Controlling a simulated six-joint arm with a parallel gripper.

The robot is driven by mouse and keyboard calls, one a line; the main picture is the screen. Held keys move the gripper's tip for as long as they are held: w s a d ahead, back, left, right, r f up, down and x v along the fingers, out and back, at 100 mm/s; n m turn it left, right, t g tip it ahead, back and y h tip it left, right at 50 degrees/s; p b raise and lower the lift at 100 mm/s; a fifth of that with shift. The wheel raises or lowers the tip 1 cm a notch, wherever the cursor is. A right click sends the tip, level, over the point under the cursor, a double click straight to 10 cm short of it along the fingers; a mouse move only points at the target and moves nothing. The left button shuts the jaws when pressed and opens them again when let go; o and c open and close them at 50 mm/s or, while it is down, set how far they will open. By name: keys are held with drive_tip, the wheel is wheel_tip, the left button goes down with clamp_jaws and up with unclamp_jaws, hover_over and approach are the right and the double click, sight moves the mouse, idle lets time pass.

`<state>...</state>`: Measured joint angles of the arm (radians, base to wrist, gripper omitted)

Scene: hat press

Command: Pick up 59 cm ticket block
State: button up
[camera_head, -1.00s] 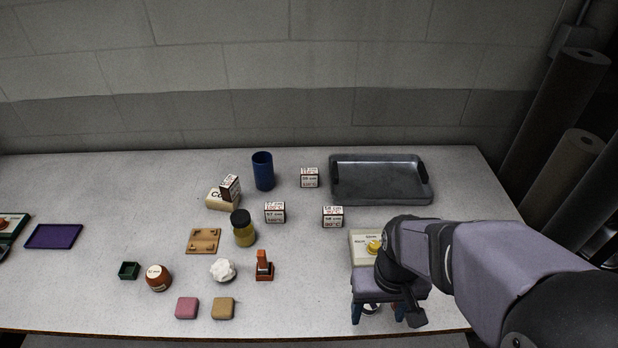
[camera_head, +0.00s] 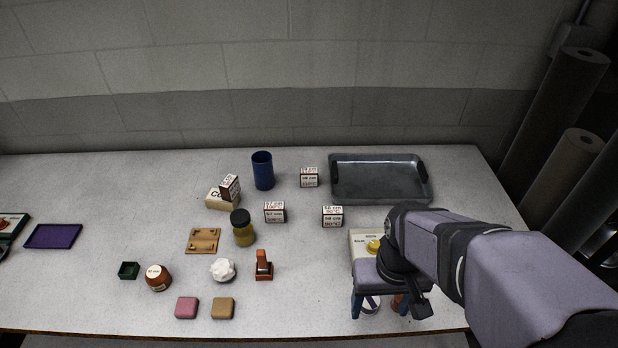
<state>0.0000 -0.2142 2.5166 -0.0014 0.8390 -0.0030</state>
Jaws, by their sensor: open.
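Small white ticket blocks with dark edges and printed labels stand on the table. The back one (camera_head: 309,177), left of the metal tray, seems to be the 59 cm block, though its print is too small to read surely. The front-left block (camera_head: 275,212) seems to read 57 cm and the right block (camera_head: 332,216) 58 cm. Another ticket block (camera_head: 230,187) sits tilted by a cream block, its label unreadable. My gripper (camera_head: 380,304) is open near the table's front edge at right, well in front of the blocks. Round items show between and behind its fingers.
A metal tray (camera_head: 381,178) lies at the back right. A blue cup (camera_head: 263,170) and a yellow jar with a dark lid (camera_head: 243,228) stand left of the blocks. A cream device with a yellow knob (camera_head: 362,241) is partly hidden behind my gripper. The table's far left back is clear.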

drive_tip(key=w+a+r+t, duration=0.1)
drive_tip(key=w+a+t, duration=0.35)
drive_tip(key=w, duration=0.85)
drive_tip(key=w+a+t+b, duration=0.1)
drive_tip(key=w+a+t, duration=0.35)
drive_tip(key=w, duration=0.75)
drive_tip(key=w+a+r+t, duration=0.1)
drive_tip(key=w+a+t, duration=0.4)
drive_tip(key=w, duration=0.8)
approach(309, 172)
drive_tip(key=shift+w+a+f+t, duration=0.2)
drive_tip(key=shift+w+f+t, duration=0.15)
drive_tip(key=shift+w, duration=0.25)
drive_tip(key=shift+f, duration=0.3)
drive_tip(key=shift+x, duration=1.1)
drive_tip(key=shift+w+d+p, duration=0.1)
drive_tip(key=shift+w+p, duration=0.4)
drive_tip(key=shift+p, duration=0.15)
drive_tip(key=p+x, duration=0.1)
drive_tip(key=x, duration=0.1)
drive_tip(key=shift+w+d, duration=0.1)
drive_tip(key=shift+w, duration=0.25)
drive_tip(key=shift+w+f, duration=0.3)
drive_tip(key=shift+w, duration=0.4)
drive_tip(key=c, duration=1.2)
